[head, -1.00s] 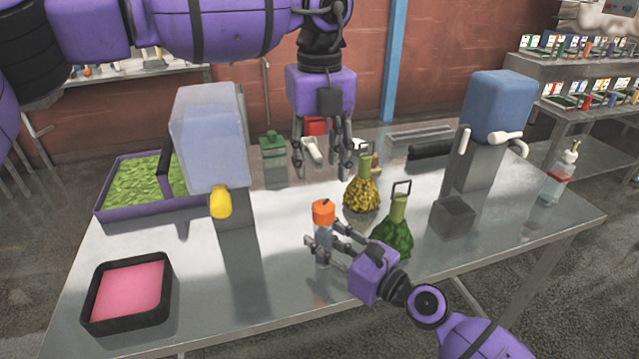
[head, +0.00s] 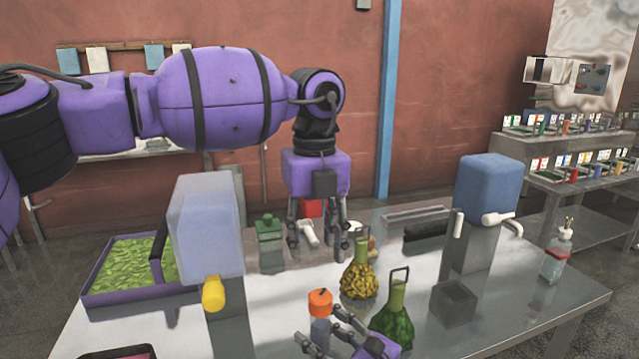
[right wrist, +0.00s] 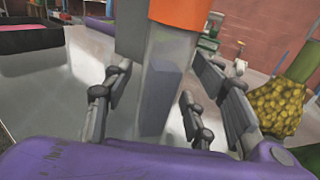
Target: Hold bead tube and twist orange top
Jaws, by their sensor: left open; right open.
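The bead tube (head: 320,331) stands upright on the table, a clear angular tube with an orange top (head: 320,302). In the right wrist view the tube (right wrist: 165,75) rises between the fingers, and its orange top (right wrist: 180,12) is cut by the upper edge. My right gripper (head: 321,326) is open around the tube, below the orange top; a gap shows in the right wrist view (right wrist: 160,95). My left gripper (head: 316,238) is open and empty, pointing down behind the tube and above the table's back part. The tube's lower end is hidden in the head view.
A yellow-bead flask (head: 358,280) and a green flask (head: 392,318) stand close right of the tube. A dispenser with a yellow spout (head: 213,294) stands left. A blue-topped dispenser (head: 487,185) and a grey box (head: 454,303) stand right. A green container (head: 268,230) is near my left gripper.

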